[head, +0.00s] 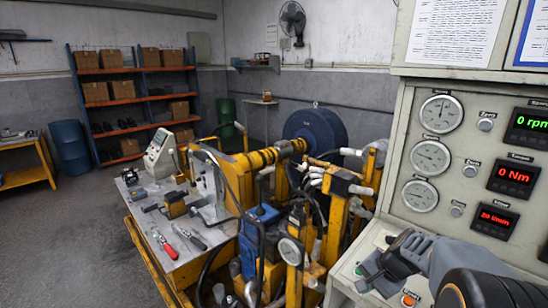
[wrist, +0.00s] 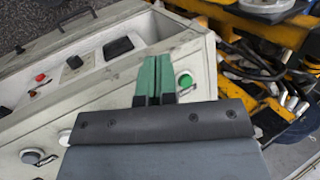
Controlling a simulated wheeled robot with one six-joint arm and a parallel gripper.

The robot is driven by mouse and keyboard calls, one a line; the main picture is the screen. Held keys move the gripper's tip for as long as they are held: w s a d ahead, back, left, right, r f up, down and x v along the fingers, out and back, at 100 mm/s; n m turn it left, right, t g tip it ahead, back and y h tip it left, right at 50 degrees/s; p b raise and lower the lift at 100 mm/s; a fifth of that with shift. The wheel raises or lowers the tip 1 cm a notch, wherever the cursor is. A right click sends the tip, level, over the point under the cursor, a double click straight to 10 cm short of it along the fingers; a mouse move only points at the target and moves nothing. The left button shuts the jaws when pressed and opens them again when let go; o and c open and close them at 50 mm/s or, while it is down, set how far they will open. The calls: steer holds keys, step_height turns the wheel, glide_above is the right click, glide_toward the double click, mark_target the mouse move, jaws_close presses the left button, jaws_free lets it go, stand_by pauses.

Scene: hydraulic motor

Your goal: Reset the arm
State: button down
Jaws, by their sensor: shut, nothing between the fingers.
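My gripper (head: 370,277) is at the lower right of the head view, over the sloped lower face of the grey control panel (head: 440,200). In the wrist view its two green fingers (wrist: 154,66) lie side by side, shut and empty. A green button (wrist: 185,81) shows just right of the fingers in the wrist view. I cannot tell whether the fingertips touch the panel. My arm (head: 455,270) reaches in from the lower right of the head view.
The panel has round gauges (head: 441,114) and lit displays reading 0 rpm and 0 Nm. The yellow motor rig (head: 265,160), with hoses and levers, stands left of my gripper. Red-handled pliers (head: 165,244) lie on its grey plate. Open floor (head: 60,250) is at far left.

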steer(key=s+a+r+n+h, duration=0.2)
steer(key=s+a+r+n, duration=0.1)
steer(key=s+a+n, duration=0.1)
steer(key=s+a+r+n+t+h, duration=0.1)
steer(key=s+a+r+n, duration=0.3)
steer(key=s, duration=0.5)
steer(key=shift+n+t+h, duration=0.3)
steer(key=shift+n+h, duration=0.2)
steer(key=shift+n, duration=0.4)
steer(key=shift+a, duration=0.1)
